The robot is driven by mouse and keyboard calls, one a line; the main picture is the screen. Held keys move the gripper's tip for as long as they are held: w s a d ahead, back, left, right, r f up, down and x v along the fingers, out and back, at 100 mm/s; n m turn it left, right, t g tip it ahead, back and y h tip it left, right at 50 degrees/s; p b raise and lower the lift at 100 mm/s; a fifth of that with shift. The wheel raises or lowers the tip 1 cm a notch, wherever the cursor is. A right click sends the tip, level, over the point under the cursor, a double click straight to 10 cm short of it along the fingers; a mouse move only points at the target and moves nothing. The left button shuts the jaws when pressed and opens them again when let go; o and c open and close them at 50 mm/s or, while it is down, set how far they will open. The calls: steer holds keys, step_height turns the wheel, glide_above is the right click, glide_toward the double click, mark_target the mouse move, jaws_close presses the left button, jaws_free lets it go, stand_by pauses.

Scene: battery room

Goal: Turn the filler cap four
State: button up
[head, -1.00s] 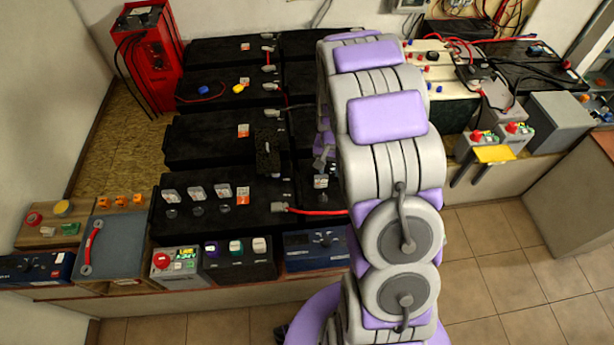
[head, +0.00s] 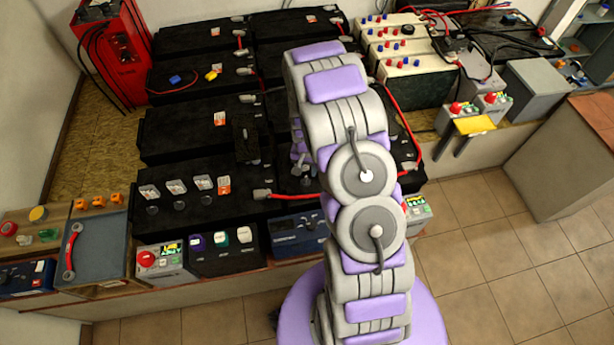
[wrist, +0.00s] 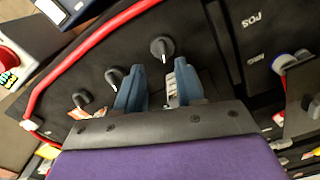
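In the wrist view several dark winged filler caps show on a black battery top (wrist: 205,35): one cap (wrist: 162,48) just beyond the fingertips, another (wrist: 115,77) beside the left finger, and a third (wrist: 82,98) further left. I cannot tell which is cap four. My gripper (wrist: 158,80) has two blue fingers standing apart, with a gap and part of a pale label between them and no cap held. In the head view my arm covers much of this battery, and the gripper is mostly hidden behind it. More caps (head: 180,206) show on the battery to the left.
A red cable (wrist: 70,65) curves around the battery's left side. POS and NEG markings (wrist: 252,20) are at the right. Tiled floor (head: 490,250) is open at the right.

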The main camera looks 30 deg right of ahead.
mark_target(306, 179)
steer(key=f, duration=0.2)
steer(key=a+f, duration=0.1)
steer(key=f, duration=0.1)
steer(key=shift+f+b, duration=0.2)
steer(key=shift+b, duration=0.1)
steer(key=shift+d, duration=0.3)
steer(key=shift+c, duration=0.6)
steer(key=shift+a, duration=0.1)
jaws_close()
